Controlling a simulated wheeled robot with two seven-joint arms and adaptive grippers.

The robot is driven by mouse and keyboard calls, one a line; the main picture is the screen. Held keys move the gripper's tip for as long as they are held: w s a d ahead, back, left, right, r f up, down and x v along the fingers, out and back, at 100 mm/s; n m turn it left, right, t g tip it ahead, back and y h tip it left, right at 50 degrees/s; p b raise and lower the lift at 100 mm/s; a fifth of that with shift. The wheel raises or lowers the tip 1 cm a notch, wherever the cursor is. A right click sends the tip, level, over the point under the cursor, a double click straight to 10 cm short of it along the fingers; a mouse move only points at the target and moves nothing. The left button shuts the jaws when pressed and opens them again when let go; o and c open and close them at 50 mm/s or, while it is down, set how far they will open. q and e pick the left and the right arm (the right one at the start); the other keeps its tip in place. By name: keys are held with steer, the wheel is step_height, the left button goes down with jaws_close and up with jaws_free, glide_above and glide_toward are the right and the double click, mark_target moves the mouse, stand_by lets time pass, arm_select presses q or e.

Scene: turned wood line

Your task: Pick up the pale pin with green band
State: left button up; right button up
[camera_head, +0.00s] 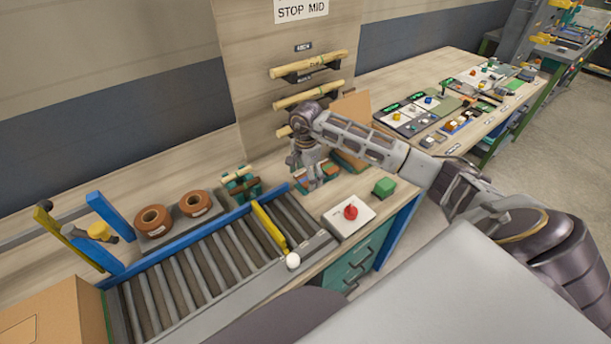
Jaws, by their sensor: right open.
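My right arm reaches in from the right, and its gripper (314,177) points down over a small group of red-brown and green pieces behind the roller conveyor. The gripper is open. Its fingers cover part of that group, and I cannot tell whether they touch anything. A dark green holder with brownish pieces (240,183) stands to the left of the gripper. My left gripper is not in view.
The roller conveyor (205,262) with a yellow bar (270,228) runs in front. Two brown rings (153,220) lie behind it. Pale rods (308,64) hang on the back panel.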

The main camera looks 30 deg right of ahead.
mark_target(306, 179)
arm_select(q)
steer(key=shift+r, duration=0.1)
arm_select(e)
steer(key=shift+r, duration=0.1)
steer(key=shift+r, duration=0.2)
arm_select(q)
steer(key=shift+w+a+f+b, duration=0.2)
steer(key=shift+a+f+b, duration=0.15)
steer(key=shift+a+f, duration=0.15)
arm_select(e)
step_height(306, 179, up, 12)
steer(key=shift+f, duration=0.15)
steer(key=shift+c, duration=0.3)
